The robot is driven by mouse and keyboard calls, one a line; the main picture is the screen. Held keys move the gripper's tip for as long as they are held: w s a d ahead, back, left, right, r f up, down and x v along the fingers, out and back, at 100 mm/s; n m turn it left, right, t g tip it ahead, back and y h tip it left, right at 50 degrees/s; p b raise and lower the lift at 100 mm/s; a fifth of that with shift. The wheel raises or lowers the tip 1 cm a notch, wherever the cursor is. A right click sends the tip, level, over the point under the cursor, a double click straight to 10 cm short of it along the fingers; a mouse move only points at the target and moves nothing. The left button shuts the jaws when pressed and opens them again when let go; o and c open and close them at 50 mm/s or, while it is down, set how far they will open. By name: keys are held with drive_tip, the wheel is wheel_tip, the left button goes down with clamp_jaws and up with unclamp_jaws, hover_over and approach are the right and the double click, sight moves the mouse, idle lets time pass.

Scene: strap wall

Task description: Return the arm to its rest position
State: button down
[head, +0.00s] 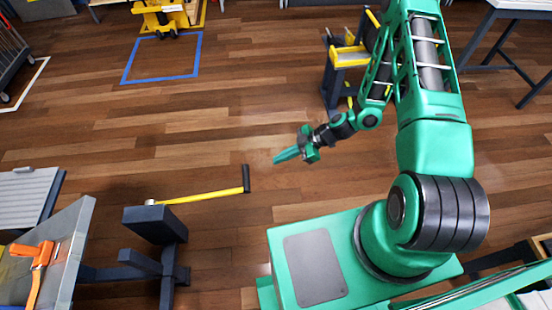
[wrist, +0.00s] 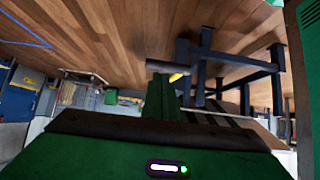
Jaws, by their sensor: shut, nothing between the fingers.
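My arm is green with dark joints and reaches from my base at the right toward the middle of the head view. My gripper (head: 280,157) hangs in free air above the wood floor, its green fingers together and empty. In the wrist view the gripper's green fingers (wrist: 161,96) also show close together with nothing between them. A yellow bar with a black end grip (head: 246,179) extends from a dark stand (head: 155,222), to the left of and below the gripper in the picture. The gripper appears apart from it.
An orange strap (head: 38,268) lies on a grey panel at the lower left. A dark stand with yellow trays (head: 349,56) is behind my arm. A blue floor outline (head: 161,80) and a yellow machine (head: 160,17) are farther back. Open floor lies between.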

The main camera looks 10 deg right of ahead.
idle(0.4)
drive_tip(key=s+d+r+m+g+h, duration=0.15)
drive_tip(key=d+r+m+h, duration=0.3)
drive_tip(key=d+r, duration=0.65)
drive_tip(key=s+d+r+m+h, duration=0.3)
drive_tip(key=d+r+m, duration=0.35)
drive_tip(key=r, duration=0.65)
drive_tip(key=s+d+r+m+h, duration=0.1)
drive_tip(key=s+d+r+m, duration=0.3)
drive_tip(key=s+r+m, duration=0.2)
drive_tip(key=s+d+r+m+h, duration=0.1)
drive_tip(key=s+d+r+m, duration=0.3)
drive_tip(key=s+r, duration=0.7)
drive_tip(key=s+m, duration=0.2)
drive_tip(key=s, duration=0.1)
drive_tip(key=shift+s+d+r, duration=0.15)
drive_tip(key=shift+s, duration=0.1)
drive_tip(key=shift+h, duration=0.25)
